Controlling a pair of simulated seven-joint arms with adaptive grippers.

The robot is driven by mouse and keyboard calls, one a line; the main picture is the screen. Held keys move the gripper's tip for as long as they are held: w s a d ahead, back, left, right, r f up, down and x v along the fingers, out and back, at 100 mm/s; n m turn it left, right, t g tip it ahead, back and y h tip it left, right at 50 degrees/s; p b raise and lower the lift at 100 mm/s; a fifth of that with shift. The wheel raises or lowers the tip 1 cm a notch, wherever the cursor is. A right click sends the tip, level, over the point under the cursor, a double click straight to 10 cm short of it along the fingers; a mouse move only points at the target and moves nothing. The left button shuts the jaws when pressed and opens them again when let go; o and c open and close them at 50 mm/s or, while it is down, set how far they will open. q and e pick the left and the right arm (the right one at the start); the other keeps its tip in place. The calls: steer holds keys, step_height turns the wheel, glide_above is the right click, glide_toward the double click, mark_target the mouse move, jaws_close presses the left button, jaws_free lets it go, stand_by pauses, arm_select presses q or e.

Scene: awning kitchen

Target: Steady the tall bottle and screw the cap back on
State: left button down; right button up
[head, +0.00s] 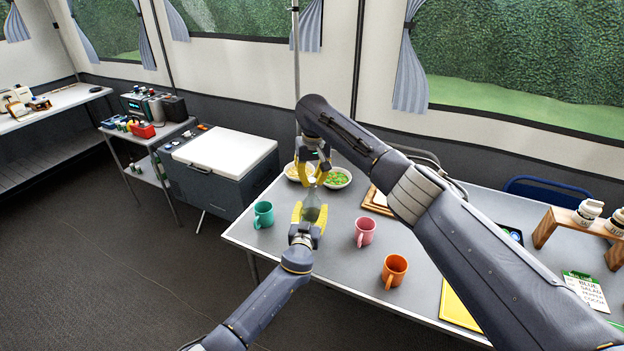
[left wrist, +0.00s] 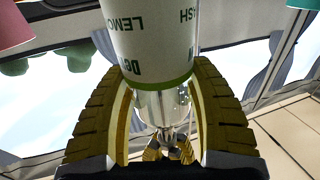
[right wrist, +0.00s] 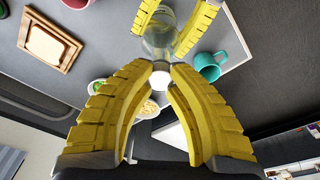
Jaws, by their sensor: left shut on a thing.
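The tall clear bottle (head: 312,203) stands near the table's left end. My left gripper (head: 310,215) is shut around its body from the near side. In the left wrist view the bottle's white label (left wrist: 152,38) with green print lies between the yellow fingers. My right gripper (head: 314,170) reaches down from above the bottle. In the right wrist view its fingertips close in on the small white cap (right wrist: 161,80), which lines up with the bottle (right wrist: 160,42) beneath. I cannot tell whether the cap touches the bottle's neck.
A teal mug (head: 263,215) stands left of the bottle, a pink mug (head: 365,231) and an orange mug (head: 394,270) to the right. A bowl of green food (head: 337,178) and another bowl (head: 293,171) sit behind.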

steer(key=m, duration=0.4)
steer(key=shift+m, duration=0.3)
steer(key=m, duration=0.4)
steer(key=shift+a+m+h, duration=0.1)
steer(key=shift+m+h, duration=0.2)
steer(key=shift+h, duration=0.1)
steer(key=m, duration=0.5)
steer(key=shift+g, duration=0.3)
steer(key=m, duration=0.4)
steer(key=shift+h, duration=0.3)
steer(key=o, duration=0.6)
steer(key=shift+o, duration=0.2)
steer(key=shift+r, duration=2.2)
